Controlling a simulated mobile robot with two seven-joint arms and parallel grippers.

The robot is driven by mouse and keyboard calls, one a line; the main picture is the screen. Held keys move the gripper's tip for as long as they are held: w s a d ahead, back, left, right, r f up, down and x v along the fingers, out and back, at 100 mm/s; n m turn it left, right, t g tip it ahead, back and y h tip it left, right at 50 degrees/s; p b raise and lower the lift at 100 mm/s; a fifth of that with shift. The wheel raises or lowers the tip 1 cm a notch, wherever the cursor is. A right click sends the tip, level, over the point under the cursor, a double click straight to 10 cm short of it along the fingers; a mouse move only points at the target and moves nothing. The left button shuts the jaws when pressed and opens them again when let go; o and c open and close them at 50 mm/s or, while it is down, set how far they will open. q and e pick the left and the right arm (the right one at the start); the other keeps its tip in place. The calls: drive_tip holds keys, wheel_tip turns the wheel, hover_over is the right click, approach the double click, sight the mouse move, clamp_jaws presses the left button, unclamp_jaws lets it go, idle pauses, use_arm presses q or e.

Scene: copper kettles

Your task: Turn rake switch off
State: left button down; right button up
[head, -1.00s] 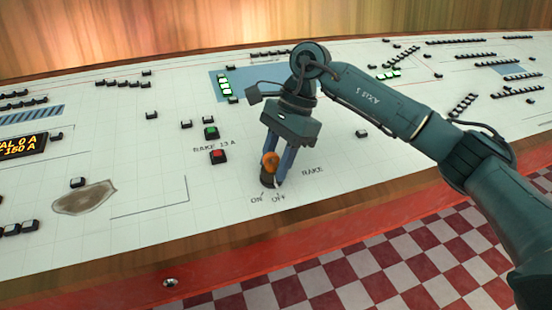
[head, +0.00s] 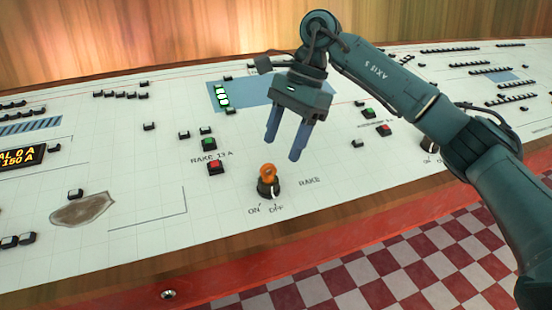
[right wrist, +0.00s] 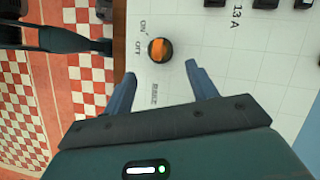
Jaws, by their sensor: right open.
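The rake switch (head: 268,182) is an orange-topped knob on a dark base. It stands on the sloping white panel (head: 330,205), beside the printed RAKE, ON and OFF labels. In the head view a white mark low on its base faces the OFF label. My right gripper (head: 283,148) is open and empty, above and clear of the knob, with its blue fingers pointing down. The right wrist view shows the knob (right wrist: 160,50) just beyond the two spread fingertips (right wrist: 160,72), not touched by them.
A green button (head: 208,144) and a red button (head: 215,167) sit up and left of the switch, by the RAKE 13 A label. More buttons lie around the panel. A red front edge (head: 330,262) and a checkered floor lie below.

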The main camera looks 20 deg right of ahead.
drive_tip(key=v, duration=0.6)
idle(0.3)
